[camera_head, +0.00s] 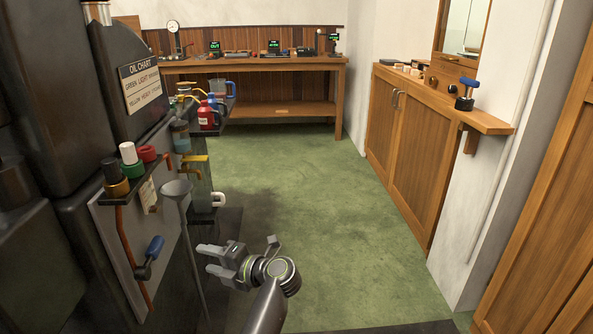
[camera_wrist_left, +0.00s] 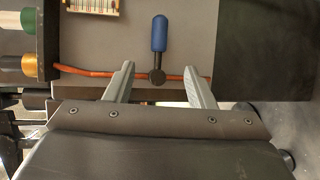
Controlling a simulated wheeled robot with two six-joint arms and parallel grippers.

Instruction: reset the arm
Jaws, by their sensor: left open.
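My left gripper (camera_head: 209,259) is in the lower middle of the head view, over the green floor and beside the dark machine, with its fingers toward the left. It is open, with nothing between its fingers. In the left wrist view its two grey fingers (camera_wrist_left: 159,70) stand apart, in line with a blue-handled valve (camera_wrist_left: 158,36) on a copper pipe. The same valve (camera_head: 153,249) shows in the head view, left of the gripper and apart from it. My right gripper is not in view.
The dark machine with its oil chart (camera_head: 141,84) fills the left side. Oil cans (camera_head: 207,115) sit on a shelf behind. A wooden cabinet (camera_head: 420,140) lines the right wall. The green floor (camera_head: 340,240) is clear.

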